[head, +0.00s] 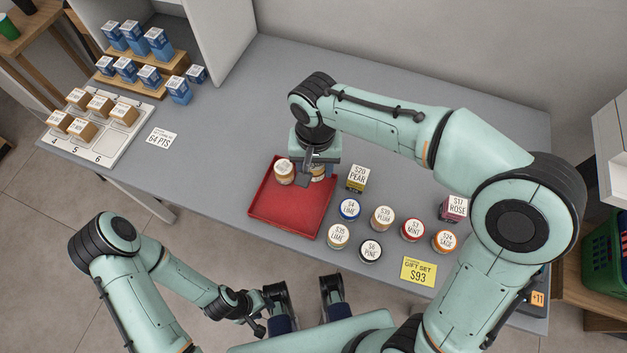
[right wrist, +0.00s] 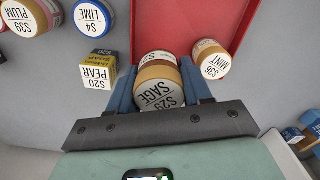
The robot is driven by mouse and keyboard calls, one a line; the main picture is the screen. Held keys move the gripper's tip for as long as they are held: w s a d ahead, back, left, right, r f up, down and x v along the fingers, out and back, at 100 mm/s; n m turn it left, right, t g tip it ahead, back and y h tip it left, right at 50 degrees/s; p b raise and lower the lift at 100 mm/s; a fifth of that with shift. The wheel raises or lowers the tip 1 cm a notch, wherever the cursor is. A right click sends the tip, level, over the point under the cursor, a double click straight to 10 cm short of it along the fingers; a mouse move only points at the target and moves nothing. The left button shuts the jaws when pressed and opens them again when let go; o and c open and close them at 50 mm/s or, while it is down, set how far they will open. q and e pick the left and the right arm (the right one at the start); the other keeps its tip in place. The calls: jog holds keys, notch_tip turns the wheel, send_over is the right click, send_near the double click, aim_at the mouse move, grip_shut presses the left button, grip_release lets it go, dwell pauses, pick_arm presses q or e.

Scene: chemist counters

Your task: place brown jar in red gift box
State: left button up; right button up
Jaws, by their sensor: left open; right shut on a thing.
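The red gift box (head: 290,211) is a shallow open tray on the counter; it also shows in the right wrist view (right wrist: 180,22). My right gripper (head: 315,176) points down over its right back part. It is shut on a brown-banded jar with a white SAGE label (right wrist: 160,85), mostly hidden by the gripper in the head view. I cannot tell whether this jar touches the box floor. A second brownish jar, labelled MINT (head: 284,171), stands in the box to the left of the gripper; it also shows in the right wrist view (right wrist: 210,58). My left gripper (head: 264,312) is open and empty, low in front of the counter.
A yellow PEAR carton (head: 357,178) stands just right of the box. Several lidded jars (head: 382,218) stand further right, with a yellow price card (head: 418,271) in front. A pink ROSE carton (head: 453,208) is at the right.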

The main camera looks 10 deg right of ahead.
aim_at(314, 187)
jog(key=shift+f+b, duration=0.5)
jog(key=shift+f, duration=3)
jog(key=shift+f, duration=0.15)
jog(key=o, duration=0.8)
jog(key=shift+r, duration=0.45)
notch_tip(314, 187, up, 12)
jog(key=shift+f+p, duration=0.25)
jog(key=shift+p, duration=0.85)
